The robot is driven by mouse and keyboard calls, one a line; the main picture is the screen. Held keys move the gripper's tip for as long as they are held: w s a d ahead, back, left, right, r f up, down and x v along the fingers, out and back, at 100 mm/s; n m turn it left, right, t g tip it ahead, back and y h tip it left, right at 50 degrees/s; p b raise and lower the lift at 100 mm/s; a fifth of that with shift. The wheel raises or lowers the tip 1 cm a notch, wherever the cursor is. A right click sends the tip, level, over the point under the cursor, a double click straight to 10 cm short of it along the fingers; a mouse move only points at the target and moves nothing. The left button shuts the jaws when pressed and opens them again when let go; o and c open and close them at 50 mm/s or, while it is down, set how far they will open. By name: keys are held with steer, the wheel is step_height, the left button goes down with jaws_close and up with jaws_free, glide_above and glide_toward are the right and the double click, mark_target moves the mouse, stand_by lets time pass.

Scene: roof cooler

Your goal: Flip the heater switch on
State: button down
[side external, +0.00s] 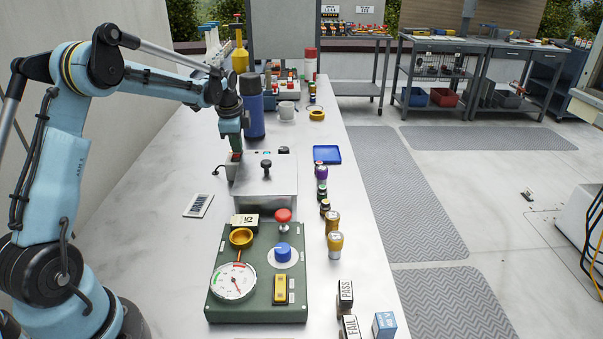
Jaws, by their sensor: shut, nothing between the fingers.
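My gripper (234,152) points down at the back left corner of a silver box (278,187). Its fingers are shut with nothing between them. A small reddish part (236,157) shows right at the fingertips; I cannot tell whether they touch it. The box has a black knob (266,165) on its lid and a dark lever (218,170) at its left side. Small dark and coloured parts show along its back edge. No label marks a heater switch, and its position cannot be read; the gripper may hide it.
A green panel (213,303) with a gauge, blue knob, red button and yellow block stands in front. A blue bottle (253,110) stands close behind my gripper. Several small bottles and a blue tray (327,154) line the right.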

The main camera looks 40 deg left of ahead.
mark_target(237, 155)
steer(key=shift+s+d, duration=0.4)
steer(key=shift+s, duration=0.05)
steer(key=shift+r, duration=0.1)
step_height(237, 155, up, 14)
steer(key=shift+s+d, duration=0.35)
stand_by(0.4)
steer(key=s+d+n+t, duration=0.2)
steer(key=s+d+n, duration=0.3)
steer(key=d, duration=0.8)
steer(key=s+d+f+n+t+h, duration=0.1)
steer(key=s+d+f+n, duration=0.1)
steer(key=s+d, duration=0.3)
steer(key=s+d+f+n+t+h, duration=0.1)
steer(key=s+d+f+n+t, duration=0.1)
steer(key=s+d+f, duration=0.3)
steer(key=shift+s+d+f, duration=0.25)
steer(key=shift+s+d, duration=0.3)
steer(key=shift+s, duration=0.4)
